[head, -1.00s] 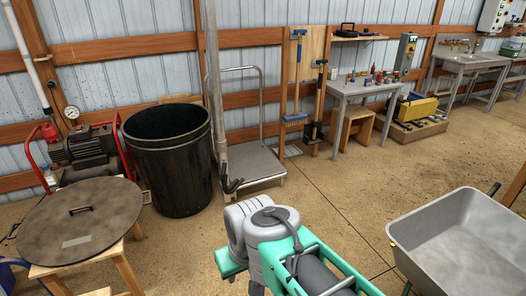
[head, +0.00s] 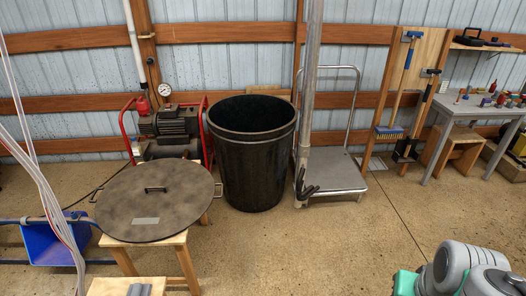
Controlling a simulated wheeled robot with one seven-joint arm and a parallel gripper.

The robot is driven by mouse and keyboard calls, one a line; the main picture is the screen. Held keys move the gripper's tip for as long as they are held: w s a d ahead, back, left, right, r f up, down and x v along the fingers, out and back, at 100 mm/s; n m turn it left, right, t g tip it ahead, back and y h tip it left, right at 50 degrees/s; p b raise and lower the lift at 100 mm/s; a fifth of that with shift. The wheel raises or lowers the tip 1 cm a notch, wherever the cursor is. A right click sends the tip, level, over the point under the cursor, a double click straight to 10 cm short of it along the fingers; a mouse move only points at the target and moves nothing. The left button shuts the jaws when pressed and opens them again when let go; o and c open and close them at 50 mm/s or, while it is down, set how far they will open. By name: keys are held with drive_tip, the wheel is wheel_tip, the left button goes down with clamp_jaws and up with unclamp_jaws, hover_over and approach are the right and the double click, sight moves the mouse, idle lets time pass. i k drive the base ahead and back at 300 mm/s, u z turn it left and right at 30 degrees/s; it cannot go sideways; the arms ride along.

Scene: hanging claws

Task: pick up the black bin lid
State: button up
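The bin lid (head: 180,203) is a large round, dark brownish-grey disc. It lies flat on a wooden stool (head: 183,258) at the left of the head view. A black bar handle (head: 155,189) stands up near its middle, and a pale label (head: 145,221) is on its near part. The open black bin (head: 252,165) stands on the floor behind and to the right of the lid. My arm shows at the bottom right, well apart from the lid; the gripper itself is not visible.
A red-framed compressor (head: 168,128) stands behind the lid. A vertical metal pole with a dark claw (head: 307,188) hangs right of the bin, before a platform trolley (head: 343,180). A blue bin (head: 52,243) is at left. The floor in the centre front is clear.

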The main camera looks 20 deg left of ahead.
sight(152, 201)
drive_tip(key=i, duration=1.8)
drive_tip(key=u, duration=1.8)
drive_tip(key=i, duration=1.65)
drive_tip(key=u, duration=1.15)
